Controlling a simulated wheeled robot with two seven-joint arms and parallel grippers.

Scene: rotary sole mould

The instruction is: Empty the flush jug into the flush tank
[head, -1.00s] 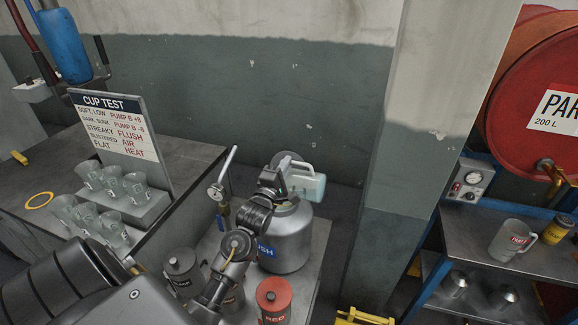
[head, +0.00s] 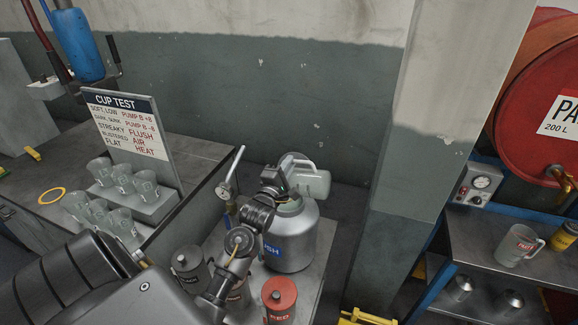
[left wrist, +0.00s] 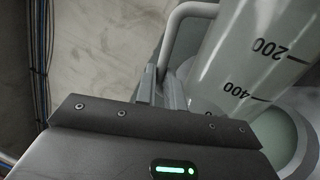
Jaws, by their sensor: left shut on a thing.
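The flush jug (head: 315,184), pale and translucent with a handle, is tilted well over above the mouth of the flush tank (head: 290,245). My left gripper (head: 283,180) is shut on the jug's handle. In the left wrist view, the jug (left wrist: 245,65) shows 200 and 400 marks, and its handle (left wrist: 180,22) rises beside it. The tank's round, greenish opening (left wrist: 275,140) lies beyond the jug's lower part. The tank is a grey metal can with a blue label, partly hidden by my arm. I cannot tell how much liquid is in the jug. My right gripper is not in view.
A red pot (head: 279,298) and a dark grey pot (head: 190,270) stand before the tank. A gauge with a lever (head: 229,185) rises left of it. The cup-test board (head: 125,125) and several cups are farther left. Another jug (head: 518,245) stands on the right shelf.

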